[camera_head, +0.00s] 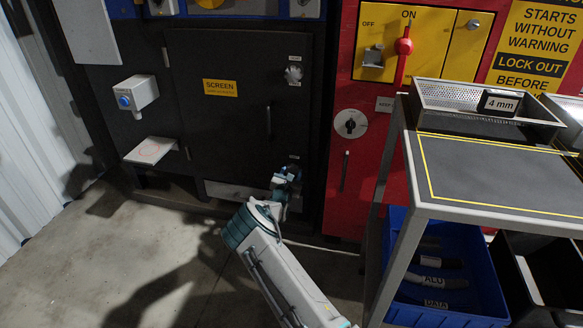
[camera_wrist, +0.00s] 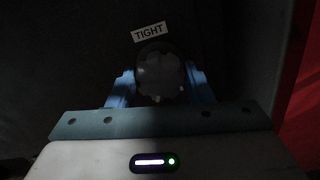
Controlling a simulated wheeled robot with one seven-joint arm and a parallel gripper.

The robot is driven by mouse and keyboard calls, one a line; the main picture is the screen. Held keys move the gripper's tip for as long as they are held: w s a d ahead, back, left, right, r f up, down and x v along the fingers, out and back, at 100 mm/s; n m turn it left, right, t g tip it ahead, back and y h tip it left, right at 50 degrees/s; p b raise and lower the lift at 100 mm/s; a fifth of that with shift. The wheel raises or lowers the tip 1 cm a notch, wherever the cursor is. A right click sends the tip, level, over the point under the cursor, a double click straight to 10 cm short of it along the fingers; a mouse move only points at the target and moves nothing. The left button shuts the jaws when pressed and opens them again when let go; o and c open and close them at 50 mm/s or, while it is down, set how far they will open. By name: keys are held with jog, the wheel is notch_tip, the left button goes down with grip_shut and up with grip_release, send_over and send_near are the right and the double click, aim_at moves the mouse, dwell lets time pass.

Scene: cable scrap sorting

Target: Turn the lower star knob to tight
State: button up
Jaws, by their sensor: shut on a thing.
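The lower star knob (camera_wrist: 160,78) is a grey lobed knob on the dark door, seen face-on in the wrist view. A white label reading TIGHT (camera_wrist: 149,32) sits just above it. My gripper (camera_wrist: 160,86) has its two blue fingers on either side of the knob, shut on it. In the head view my gripper (camera_head: 289,176) is at the lower right of the dark screen door (camera_head: 220,130) and hides the lower knob. The upper star knob (camera_head: 293,75) is on the same door, higher up, with small labels above and below it.
A grey table (camera_head: 490,175) with a perforated tray (camera_head: 450,122) stands right of my arm. A blue bin (camera_head: 400,285) is under it. A red cabinet (camera_head: 345,205) adjoins the door's right side. A white shelf (camera_head: 150,150) juts out at left. The floor at left is clear.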

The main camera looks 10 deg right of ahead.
jog(key=m+p, duration=0.2)
jog(key=m, duration=0.1)
jog(key=shift+d+m, duration=0.1)
jog(key=shift+m, duration=0.3)
jog(key=m+p, duration=0.1)
jog(key=m, duration=0.2)
jog(key=shift+m+p, duration=0.3)
jog(key=shift+p, duration=0.1)
jog(key=m+p, duration=0.1)
jog(key=m, duration=0.2)
jog(key=shift+f+m, duration=0.15)
jog(key=shift+m, duration=0.15)
jog(key=m+p, duration=0.1)
jog(key=m, duration=0.3)
jog(key=shift+f+m, duration=0.1)
jog(key=shift+m, duration=0.2)
jog(key=m, duration=0.3)
jog(key=shift+m, duration=0.3)
jog(key=m, duration=0.4)
jog(key=shift+f+p, duration=0.15)
jog(key=shift+p, duration=0.25)
jog(key=m, duration=0.4)
jog(key=shift+m, duration=1.8)
